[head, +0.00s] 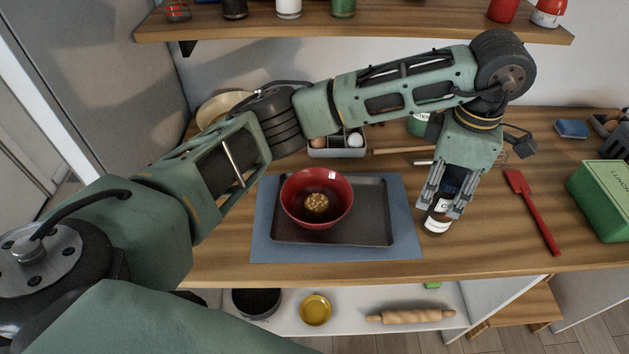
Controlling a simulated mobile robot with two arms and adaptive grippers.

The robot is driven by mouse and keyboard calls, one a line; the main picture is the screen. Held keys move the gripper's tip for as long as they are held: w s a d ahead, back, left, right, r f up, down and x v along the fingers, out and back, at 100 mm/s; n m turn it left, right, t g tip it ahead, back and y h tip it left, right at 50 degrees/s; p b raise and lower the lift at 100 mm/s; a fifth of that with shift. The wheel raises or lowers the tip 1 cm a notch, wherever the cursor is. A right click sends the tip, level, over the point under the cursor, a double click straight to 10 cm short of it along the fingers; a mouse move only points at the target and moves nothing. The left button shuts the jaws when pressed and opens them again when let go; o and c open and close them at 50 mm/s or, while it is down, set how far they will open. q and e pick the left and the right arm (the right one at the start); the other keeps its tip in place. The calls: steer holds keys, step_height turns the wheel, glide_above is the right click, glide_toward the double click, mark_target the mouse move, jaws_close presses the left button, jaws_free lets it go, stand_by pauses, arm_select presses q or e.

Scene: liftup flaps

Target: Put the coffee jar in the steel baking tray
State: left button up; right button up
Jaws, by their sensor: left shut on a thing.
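I cannot tell if the jar touches the table. The dark steel baking tray (371,214) lies on a blue-grey mat (405,238). A red bowl (317,199) with a brown, nut-topped item in it stands in the tray's left part. My right gripper is not in view.
A red spatula (533,213) and a green box (602,198) lie to the right. An egg holder (338,150) stands behind the tray. A shelf (356,23) with jars is above; a rolling pin (411,316) lies below. The tray's right part is bare.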

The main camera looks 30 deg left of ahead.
arm_select(q)
steer(key=a+f+p, duration=0.1)
steer(key=a+f, duration=0.1)
steer(key=a, duration=0.2)
steer(key=a+f+p, duration=0.1)
steer(key=a+f, duration=0.1)
steer(key=a, duration=0.1)
steer(key=a+f+p, duration=0.2)
steer(key=a+f, duration=0.1)
steer(key=a, duration=0.1)
steer(key=shift+a+f, duration=0.1)
steer(key=shift+a, duration=0.25)
steer(key=shift+f, duration=0.4)
step_height(320, 180, down, 2)
steer(key=shift+f+p, duration=0.2)
steer(key=shift+p, duration=0.5)
steer(key=shift+f, duration=0.3)
steer(key=shift+f+b, duration=0.3)
steer(key=o, duration=1.3)
steer(key=shift+r, duration=0.1)
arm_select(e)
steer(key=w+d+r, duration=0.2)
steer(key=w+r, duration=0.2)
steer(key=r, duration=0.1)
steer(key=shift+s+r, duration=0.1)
arm_select(q)
steer(key=shift+r, duration=0.15)
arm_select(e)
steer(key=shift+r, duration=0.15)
